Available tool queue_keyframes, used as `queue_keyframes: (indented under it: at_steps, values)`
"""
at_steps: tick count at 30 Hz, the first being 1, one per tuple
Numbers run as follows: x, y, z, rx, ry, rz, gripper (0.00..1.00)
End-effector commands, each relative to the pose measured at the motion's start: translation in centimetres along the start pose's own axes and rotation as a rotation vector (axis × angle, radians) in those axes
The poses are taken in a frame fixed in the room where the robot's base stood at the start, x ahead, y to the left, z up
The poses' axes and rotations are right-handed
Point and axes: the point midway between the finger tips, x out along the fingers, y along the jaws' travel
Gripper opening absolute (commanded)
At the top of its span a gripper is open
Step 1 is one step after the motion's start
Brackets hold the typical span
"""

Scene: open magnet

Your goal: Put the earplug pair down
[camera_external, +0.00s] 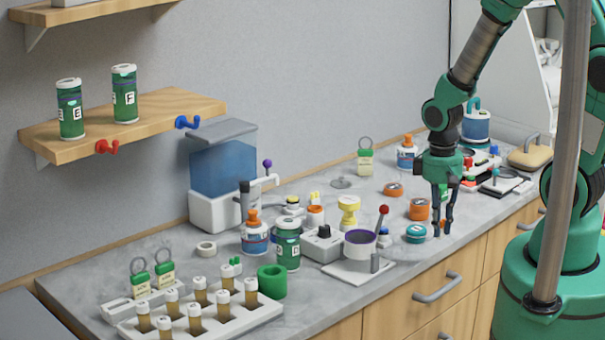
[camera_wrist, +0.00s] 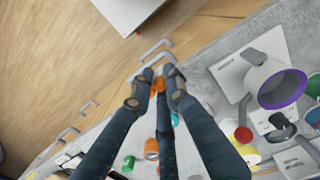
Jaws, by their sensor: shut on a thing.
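My gripper (camera_external: 443,228) points down over the right part of the counter, near its front edge. In the wrist view its dark fingers (camera_wrist: 158,80) close around a small orange thing (camera_wrist: 158,86), which I take to be the earplug pair. The fingers hide most of it, and its shape is not clear.
A teal round tin (camera_external: 415,233) and orange containers (camera_external: 420,208) stand close left of my gripper. A purple-rimmed cup device (camera_external: 360,246) with a red-knobbed lever stands farther left. Drawer handles (camera_external: 437,287) stick out below the counter edge.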

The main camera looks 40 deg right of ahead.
Motion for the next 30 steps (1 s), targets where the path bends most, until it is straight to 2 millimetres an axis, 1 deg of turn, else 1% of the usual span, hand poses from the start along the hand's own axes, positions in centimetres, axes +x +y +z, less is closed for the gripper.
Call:
queue_keyframes:
  at_steps: [1,6,12,17,25,30]
  values:
    - [-0.1,1.0,0.4,0.010,0.010,0.003,0.06]
    - [-0.1,3.5,1.7,0.021,0.035,0.015,0.06]
    - [-0.2,5.1,2.6,0.026,0.052,0.024,0.06]
    - [-0.1,5.5,2.9,0.028,0.056,0.027,0.06]
    - [-0.2,5.5,2.8,0.027,0.056,0.027,0.06]
    - [-0.1,5.6,2.5,0.027,0.056,0.027,0.06]
